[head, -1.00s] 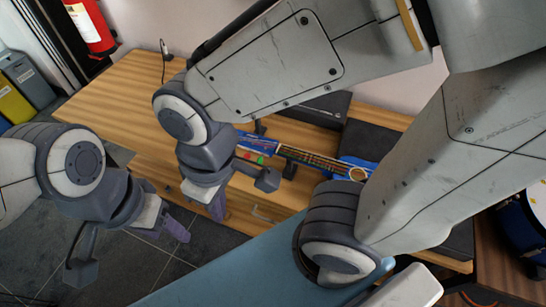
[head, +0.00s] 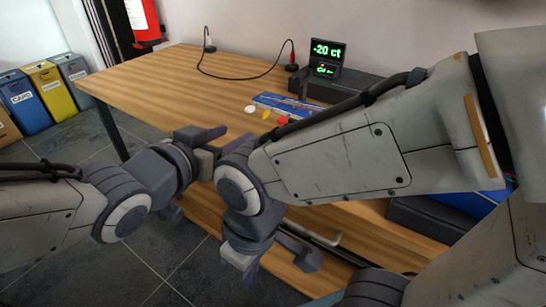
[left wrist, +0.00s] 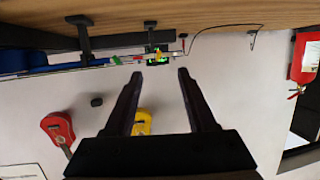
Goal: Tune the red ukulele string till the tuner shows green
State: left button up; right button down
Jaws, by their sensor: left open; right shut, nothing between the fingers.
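The blue ukulele headstock (head: 290,103) lies on the table with white, yellow and red (head: 283,120) pegs showing. My right arm hides most of the ukulele, and the strings are not visible. The tuner (head: 327,52) at the back reads "-20 ct" in green, with a smaller green line below. My left gripper (head: 207,147) is open and empty, left of the headstock and nearer me. In the left wrist view its fingers (left wrist: 158,75) are apart, with the red peg (left wrist: 163,57) and the tuner's green display beyond. My right gripper (head: 248,270) is shut and empty, low over the table's front side.
A black cable (head: 245,76) loops over the table's back. A dark box (head: 335,88) is beside the tuner. Bins (head: 45,85) and a fire extinguisher (head: 142,18) stand left. Red (left wrist: 59,128) and yellow (left wrist: 142,121) instruments show in the left wrist view. The table's left part is clear.

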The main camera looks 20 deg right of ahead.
aim_at(280, 122)
notch_tip(280, 122, down, 9)
jog(key=b, duration=0.7)
pick_arm(q)
jog(key=d+f+h+p, duration=0.1)
jog(key=d+p, duration=0.1)
jog(key=p, duration=0.1)
jog(key=w+d+m+h+p, duration=0.1)
jog(key=d+p, duration=0.1)
jog(key=p, duration=0.1)
jog(key=w+d+f+h+p, duration=0.1)
jog(key=d+h+p, duration=0.1)
jog(key=p, duration=0.1)
jog(key=shift+d+f+m+p, duration=0.3)
jog(key=shift+d+p, duration=0.1)
jog(key=x, duration=0.2)
jog(key=b+x, duration=0.1)
jog(key=x, duration=0.1)
jog(key=shift+f, duration=0.25)
jog(key=shift+w+d, duration=0.35)
jog(key=shift+d, duration=0.05)
pick_arm(e)
notch_tip(280, 122, up, 8)
jog(key=shift+f, duration=0.2)
pick_arm(q)
grip_shut()
